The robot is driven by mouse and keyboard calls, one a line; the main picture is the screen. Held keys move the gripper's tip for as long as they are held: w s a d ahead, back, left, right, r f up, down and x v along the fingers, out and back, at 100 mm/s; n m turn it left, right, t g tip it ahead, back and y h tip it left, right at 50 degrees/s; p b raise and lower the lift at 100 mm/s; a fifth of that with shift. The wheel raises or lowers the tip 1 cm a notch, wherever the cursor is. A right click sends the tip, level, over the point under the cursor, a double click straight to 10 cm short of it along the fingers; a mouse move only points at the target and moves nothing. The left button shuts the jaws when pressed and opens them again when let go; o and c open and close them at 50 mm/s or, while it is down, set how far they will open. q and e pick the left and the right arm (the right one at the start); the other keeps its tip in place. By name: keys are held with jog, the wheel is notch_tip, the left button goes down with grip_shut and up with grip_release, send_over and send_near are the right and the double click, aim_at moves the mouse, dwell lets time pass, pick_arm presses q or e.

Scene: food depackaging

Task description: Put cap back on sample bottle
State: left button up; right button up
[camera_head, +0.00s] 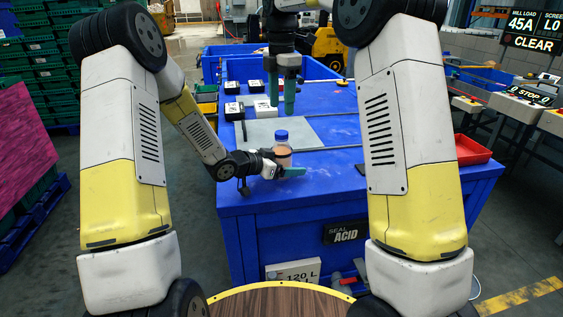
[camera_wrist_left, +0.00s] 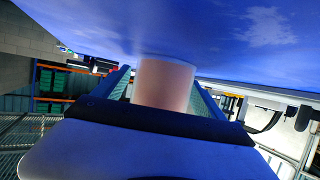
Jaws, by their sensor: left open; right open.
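The sample bottle (camera_head: 283,156), clear with pinkish contents, stands upright near the front edge of the blue table. Its blue cap (camera_head: 281,135) sits on top of the bottle; whether it is screwed tight cannot be told. My left gripper (camera_head: 284,167) is open low at the bottle, with one green finger in front of it. In the left wrist view the pinkish bottle body (camera_wrist_left: 163,84) stands between the two fingers. My right gripper (camera_head: 283,103) is open and empty, pointing down above the table behind the bottle.
A grey plate (camera_head: 262,133) lies on the blue table (camera_head: 330,187) behind the bottle. Small black-and-white boxes (camera_head: 233,110) stand at the back left. A red tray (camera_head: 470,150) is at the right edge. The table right of the bottle is mostly clear.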

aim_at(282, 132)
pick_arm(q)
jog(key=shift+c, duration=0.4)
grip_shut()
pick_arm(e)
jog(key=shift+f+m, duration=0.2)
jog(key=shift+m, duration=1.2)
jog(key=m, duration=0.3)
jog(key=shift+f+m, duration=0.1)
jog(key=shift+m, duration=0.2)
jog(key=m, duration=0.7)
jog(key=shift+r, duration=0.3)
jog(key=shift+f, duration=0.1)
jog(key=shift+f, duration=3.9)
